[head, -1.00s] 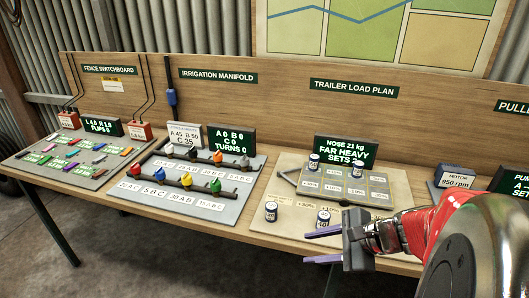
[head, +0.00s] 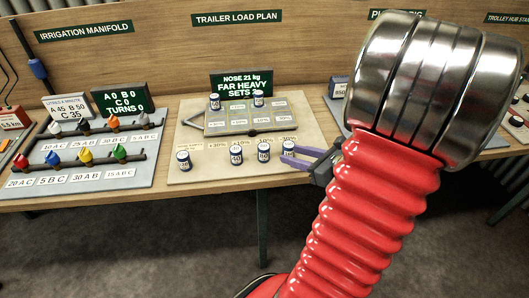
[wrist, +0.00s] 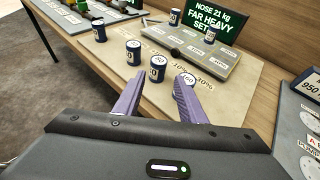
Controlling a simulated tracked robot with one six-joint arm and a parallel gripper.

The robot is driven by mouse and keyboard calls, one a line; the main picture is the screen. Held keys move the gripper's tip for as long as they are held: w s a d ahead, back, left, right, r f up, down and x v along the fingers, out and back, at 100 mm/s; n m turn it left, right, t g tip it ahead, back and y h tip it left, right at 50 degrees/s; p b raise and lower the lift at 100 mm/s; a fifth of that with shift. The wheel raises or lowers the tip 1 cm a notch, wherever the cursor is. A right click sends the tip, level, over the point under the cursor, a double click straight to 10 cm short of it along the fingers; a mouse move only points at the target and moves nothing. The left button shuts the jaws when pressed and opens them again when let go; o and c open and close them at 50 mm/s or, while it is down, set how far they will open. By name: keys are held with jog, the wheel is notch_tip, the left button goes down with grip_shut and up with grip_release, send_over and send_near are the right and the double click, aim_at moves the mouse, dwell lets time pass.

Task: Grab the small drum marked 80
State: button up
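Several small white-and-blue drums stand on the trailer load plan board. In the head view, the rightmost front drum (head: 289,149) is at my gripper's fingertips (head: 284,153); its number is too small to read there. In the wrist view, a drum lid (wrist: 187,79) beside the right fingertip carries a number that looks like 80 or 60; the finger hides most of its body. Another drum (wrist: 157,68) stands just beyond the gap between my purple fingers (wrist: 159,79). My gripper is open, with nothing visibly held.
Other front drums (head: 237,154) (head: 264,152) stand close on the left, and one (head: 184,160) farther left. Two more (head: 215,102) (head: 259,99) stand on the grey trailer deck (head: 228,130). The irrigation manifold (head: 90,150) lies left.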

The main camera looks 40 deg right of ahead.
aim_at(268, 149)
jog(key=shift+x, duration=4.35)
jog(key=shift+f, duration=0.1)
jog(key=shift+x, duration=2.55)
jog(key=shift+s+f, duration=0.1)
jog(key=shift+f, duration=0.05)
jog(key=c, duration=0.7)
jog(key=shift+c, duration=0.2)
